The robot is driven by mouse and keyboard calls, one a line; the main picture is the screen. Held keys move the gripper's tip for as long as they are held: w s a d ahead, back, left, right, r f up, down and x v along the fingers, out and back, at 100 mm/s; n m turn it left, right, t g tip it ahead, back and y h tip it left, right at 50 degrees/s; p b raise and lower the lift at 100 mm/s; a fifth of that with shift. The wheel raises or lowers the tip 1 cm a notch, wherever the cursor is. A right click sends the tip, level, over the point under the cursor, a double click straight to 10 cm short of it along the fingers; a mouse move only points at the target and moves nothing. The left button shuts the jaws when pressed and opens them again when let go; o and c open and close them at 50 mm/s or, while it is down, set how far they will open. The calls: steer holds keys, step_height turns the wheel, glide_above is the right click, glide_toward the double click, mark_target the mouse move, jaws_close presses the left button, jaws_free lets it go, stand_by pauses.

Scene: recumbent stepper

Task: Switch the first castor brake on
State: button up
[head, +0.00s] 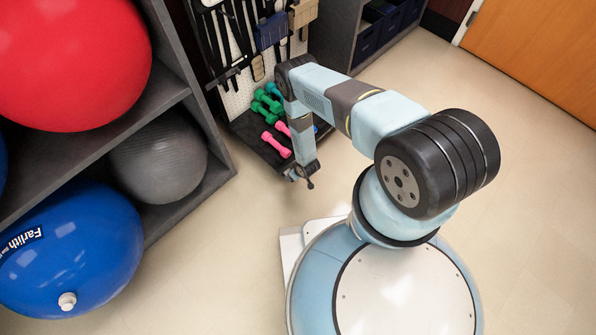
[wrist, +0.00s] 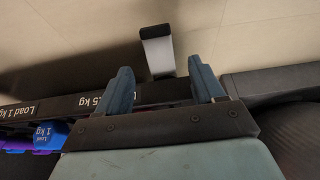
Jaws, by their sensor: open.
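My gripper (head: 301,178) hangs low in front of the dumbbell rack in the head view. In the wrist view its two blue-grey fingers stand wide apart, with my gripper (wrist: 160,66) open and empty. A small pale grey piece with a dark end (wrist: 160,58) shows between and beyond the fingertips, over the floor. It looks like a pedal or lever, but I cannot tell for sure that it is the castor brake. Its gap to the fingers is unclear. No castor wheel is clearly visible in either view, and my arm hides part of the rack's base in the head view.
The dumbbell rack (head: 262,149) holds pink and green dumbbells; its edge with load labels (wrist: 75,103) crosses the wrist view. A grey shelf (head: 188,60) with large balls stands at left. Beige floor (head: 540,200) is clear at right.

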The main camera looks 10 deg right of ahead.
steer(key=v, duration=0.9)
stand_by(0.3)
